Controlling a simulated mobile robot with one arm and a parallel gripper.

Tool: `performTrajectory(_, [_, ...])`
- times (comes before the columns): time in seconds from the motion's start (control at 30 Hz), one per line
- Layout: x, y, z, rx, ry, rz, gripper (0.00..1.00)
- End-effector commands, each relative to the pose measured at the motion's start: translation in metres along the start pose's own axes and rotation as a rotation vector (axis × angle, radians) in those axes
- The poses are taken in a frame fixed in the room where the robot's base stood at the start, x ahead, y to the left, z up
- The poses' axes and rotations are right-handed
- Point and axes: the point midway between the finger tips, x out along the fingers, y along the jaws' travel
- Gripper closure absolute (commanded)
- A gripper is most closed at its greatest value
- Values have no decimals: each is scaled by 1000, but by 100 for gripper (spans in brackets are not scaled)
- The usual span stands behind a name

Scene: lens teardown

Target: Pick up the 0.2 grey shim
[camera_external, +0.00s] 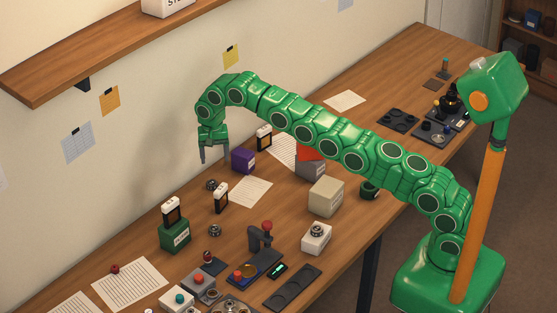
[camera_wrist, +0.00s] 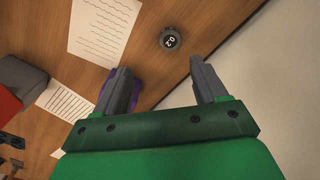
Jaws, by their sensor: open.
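A small dark grey ring-like piece (camera_wrist: 170,39) with a light marking at its centre lies on the wooden table in the wrist view. The marking looks like 0.2, turned in the picture. It seems to be the small dark round piece (camera_external: 212,185) near the wall in the external view. My gripper (camera_external: 214,156) points down above the table near the wall, over that piece and apart from it. In the wrist view my gripper (camera_wrist: 160,68) has its two grey fingers wide apart with nothing between them. The piece lies just beyond the fingertips.
A purple box (camera_external: 243,160) stands close to the right of my gripper; one finger partly hides it in the wrist view (camera_wrist: 106,92). A paper sheet (camera_external: 250,191) lies nearby. A small framed stand (camera_external: 221,198) and a green box (camera_external: 174,235) stand nearer. The wall (camera_wrist: 262,65) is close.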

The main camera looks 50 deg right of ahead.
Motion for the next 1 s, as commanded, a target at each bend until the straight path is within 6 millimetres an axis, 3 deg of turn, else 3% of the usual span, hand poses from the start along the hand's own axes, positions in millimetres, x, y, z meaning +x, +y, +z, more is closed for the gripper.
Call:
performTrajectory(0.1, [16, -9, -2, 19, 3, -5, 28])
performTrajectory(0.3, [28, -16, -2, 38, 5, -9, 28])
performTrajectory(1.0, [69, -17, -1, 40, 3, -6, 28])
